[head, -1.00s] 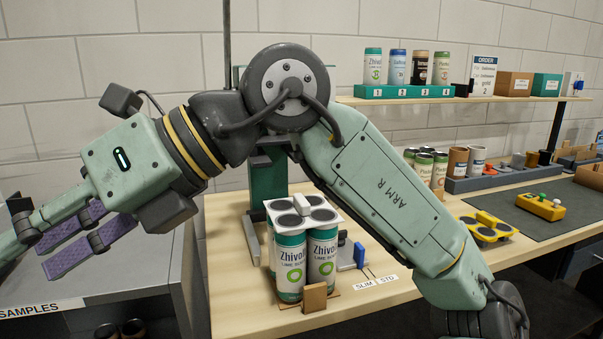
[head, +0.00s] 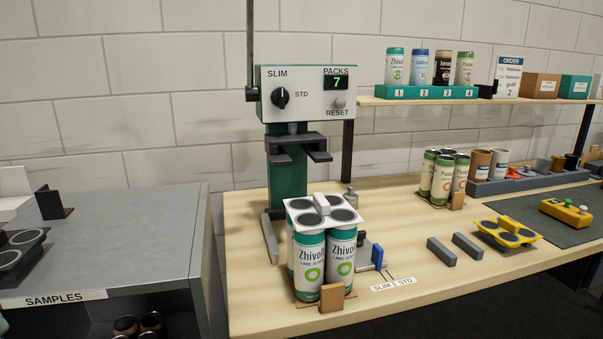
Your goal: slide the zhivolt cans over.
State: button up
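The Zhivolt cans (head: 310,262), white and green with "Lime" labels, stand upright in a close group on the wooden bench. A white carrier top with dark round caps (head: 325,211) sits over them. They stand on a thin brown base, with a small tan block (head: 331,298) at its front. The packing machine (head: 305,92) stands just behind, with a SLIM/STD knob and a PACKS display reading 7. A blue tab (head: 377,256) is right of the cans, by SLIM and STD labels (head: 393,285). My gripper is out of view.
Another group of cans (head: 443,178) stands further back right. Two grey bars (head: 455,249) and a yellow carrier (head: 506,233) lie to the right. A grey samples cabinet (head: 130,240) is at left, across a gap. Bare bench (head: 250,315) shows at the front left.

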aim_at(319, 271)
jog(key=k+l+u, duration=1.15)
jog(key=k, duration=0.2)
jog(key=i+l, duration=0.1)
jog(key=i, duration=0.15)
jog(key=i+l, duration=0.1)
jog(key=i, duration=0.2)
